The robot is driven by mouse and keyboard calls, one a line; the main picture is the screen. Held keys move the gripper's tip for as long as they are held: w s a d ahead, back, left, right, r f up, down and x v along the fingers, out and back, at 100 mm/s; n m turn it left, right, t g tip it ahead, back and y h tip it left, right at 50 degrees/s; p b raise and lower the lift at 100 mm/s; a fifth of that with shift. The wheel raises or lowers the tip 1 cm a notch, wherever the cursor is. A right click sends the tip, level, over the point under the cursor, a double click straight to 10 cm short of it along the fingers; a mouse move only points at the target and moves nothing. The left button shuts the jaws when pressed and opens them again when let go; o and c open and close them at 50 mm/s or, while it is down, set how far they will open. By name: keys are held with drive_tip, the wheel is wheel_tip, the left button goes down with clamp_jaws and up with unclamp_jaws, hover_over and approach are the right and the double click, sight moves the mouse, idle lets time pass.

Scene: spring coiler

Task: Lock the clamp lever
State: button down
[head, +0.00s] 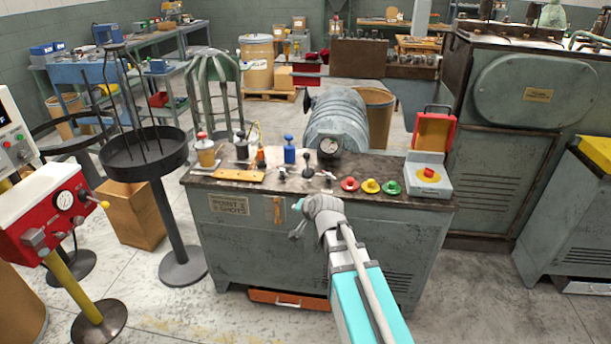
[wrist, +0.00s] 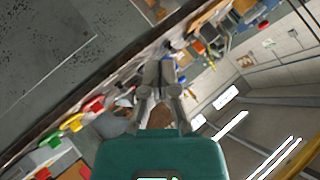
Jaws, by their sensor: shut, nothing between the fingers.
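A grey-green bench (head: 320,235) stands ahead with several controls on its dark top. A lever with a black knob (head: 308,160) stands upright near the middle, with small metal levers (head: 281,173) and (head: 327,177) to either side. I cannot tell which of these is the clamp lever, or whether it is locked. My gripper (wrist: 167,66) is shut and empty. In the head view it hangs in front of the bench, below the top's front edge and apart from the levers. Its fingertips are hard to make out there.
Red, yellow and green buttons (head: 370,186) and a grey box with a red button (head: 428,175) sit at the bench's right. A round black tray stand (head: 143,155) and red gauge box (head: 62,210) stand left. Open floor lies in front.

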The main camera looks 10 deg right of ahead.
sight(307, 158)
drive_tip(key=w+d+f+m+t+h+b, duration=0.1)
drive_tip(key=w+d+m+t+h+b, duration=0.4)
drive_tip(key=w+m+t+b, duration=0.4)
drive_tip(key=w+m+h+b, duration=0.1)
drive_tip(key=w+m+b, duration=0.1)
drive_tip(key=m+b, duration=0.2)
drive_tip(key=shift+d+f+m+t+b, duration=0.2)
drive_tip(key=shift+m+t+b, duration=0.1)
drive_tip(key=shift+b, duration=0.05)
drive_tip(key=shift+w, duration=0.1)
drive_tip(key=w, duration=0.4)
drive_tip(key=w+d+r+p, duration=0.1)
drive_tip(key=w, duration=0.4)
drive_tip(key=w+r+p, duration=0.1)
drive_tip(key=w, duration=0.3)
drive_tip(key=shift+w+d, duration=0.3)
drive_tip(key=shift+w, duration=0.05)
drive_tip(key=shift+w+r, duration=0.1)
drive_tip(key=shift+r, duration=0.05)
